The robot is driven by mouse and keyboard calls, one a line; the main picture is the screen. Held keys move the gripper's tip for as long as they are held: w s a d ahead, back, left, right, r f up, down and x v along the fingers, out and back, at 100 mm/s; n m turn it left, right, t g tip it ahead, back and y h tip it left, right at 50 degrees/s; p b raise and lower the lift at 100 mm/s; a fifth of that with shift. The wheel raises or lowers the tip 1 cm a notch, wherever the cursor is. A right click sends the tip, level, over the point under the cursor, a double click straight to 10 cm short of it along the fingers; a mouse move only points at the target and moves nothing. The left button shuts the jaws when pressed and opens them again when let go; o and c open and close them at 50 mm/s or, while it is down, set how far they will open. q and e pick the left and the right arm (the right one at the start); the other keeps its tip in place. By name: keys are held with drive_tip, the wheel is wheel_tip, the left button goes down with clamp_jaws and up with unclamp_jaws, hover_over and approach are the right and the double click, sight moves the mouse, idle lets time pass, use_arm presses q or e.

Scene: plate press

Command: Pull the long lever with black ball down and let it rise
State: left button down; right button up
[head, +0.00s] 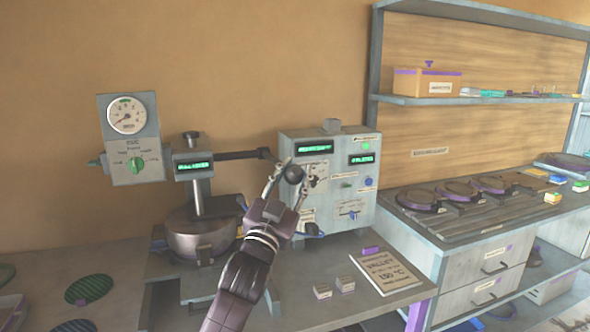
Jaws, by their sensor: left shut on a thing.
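The press stands at the left, with a dark round pot-like body (203,232) and a grey head with a green display. Its long dark lever (240,155) runs to the right from the head, about level. The black ball (295,174) shows at the lever's right end. My left gripper (286,178) comes up from below and is shut on the black ball, with a finger on each side of it. The join of lever and ball is partly hidden by the gripper. My right gripper does not show.
A grey control box (340,180) with green displays stands close behind the gripper. A dial gauge panel (130,137) is left of the press. Small blocks (322,291) and a printed card (384,271) lie on the bench. A counter with round dark plates (458,190) is at the right.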

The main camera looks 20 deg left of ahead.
use_arm(q)
drive_tip(key=shift+r, duration=0.15)
drive_tip(key=c, duration=1.4)
unclamp_jaws()
drive_tip(key=shift+s, duration=0.15)
drive_tip(key=shift+c, duration=0.2)
drive_tip(key=shift+s+f, duration=0.15)
drive_tip(key=shift+f, duration=0.05)
drive_tip(key=v, duration=1.1)
drive_tip(key=shift+s, duration=0.3)
